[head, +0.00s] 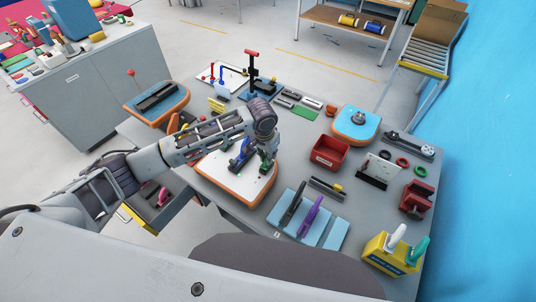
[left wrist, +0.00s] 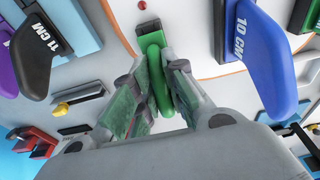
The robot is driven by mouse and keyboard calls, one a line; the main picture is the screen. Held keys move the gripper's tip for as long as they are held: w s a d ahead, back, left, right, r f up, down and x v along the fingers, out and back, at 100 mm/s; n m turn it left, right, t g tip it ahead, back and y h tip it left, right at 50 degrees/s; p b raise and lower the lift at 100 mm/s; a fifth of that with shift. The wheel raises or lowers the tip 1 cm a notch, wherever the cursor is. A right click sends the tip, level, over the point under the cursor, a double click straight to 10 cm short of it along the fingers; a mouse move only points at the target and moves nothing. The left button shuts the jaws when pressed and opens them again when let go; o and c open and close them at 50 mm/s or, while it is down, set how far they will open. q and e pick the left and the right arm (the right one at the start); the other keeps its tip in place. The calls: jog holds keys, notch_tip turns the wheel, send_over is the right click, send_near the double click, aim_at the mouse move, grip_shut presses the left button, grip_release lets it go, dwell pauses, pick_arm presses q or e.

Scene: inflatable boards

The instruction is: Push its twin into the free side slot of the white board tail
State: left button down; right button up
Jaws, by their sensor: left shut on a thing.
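The white board tail (head: 255,188) with an orange edge lies on the grey table. A blue fin (head: 238,160) stands on it; it shows in the left wrist view (left wrist: 262,55) marked 10 CM. My left gripper (head: 267,160) is over the board, right of the blue fin in the head view. It is shut on a green fin (left wrist: 153,55), whose dark end points toward the white board surface. The fingers hide part of the green fin. I cannot tell whether its end touches the board or sits in a slot. My right gripper is not in view.
A light blue rack (head: 331,235) holds a black fin (head: 293,203) and a purple fin (head: 310,215). A yellow box (head: 388,256) holds a white and a green fin. A red bin (head: 330,153) and a red clamp-like tool (head: 415,200) stand to the right.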

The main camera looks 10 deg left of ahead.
aim_at(265, 161)
pick_arm(q)
jog(key=shift+f, duration=0.35)
jog(key=c, duration=1.4)
grip_release()
jog(key=shift+o, duration=0.2)
jog(key=shift+r, duration=0.1)
notch_tip(265, 161, up, 12)
jog(key=s, duration=0.1)
jog(key=shift+s+a+f, duration=0.2)
jog(key=shift+s+a, duration=0.15)
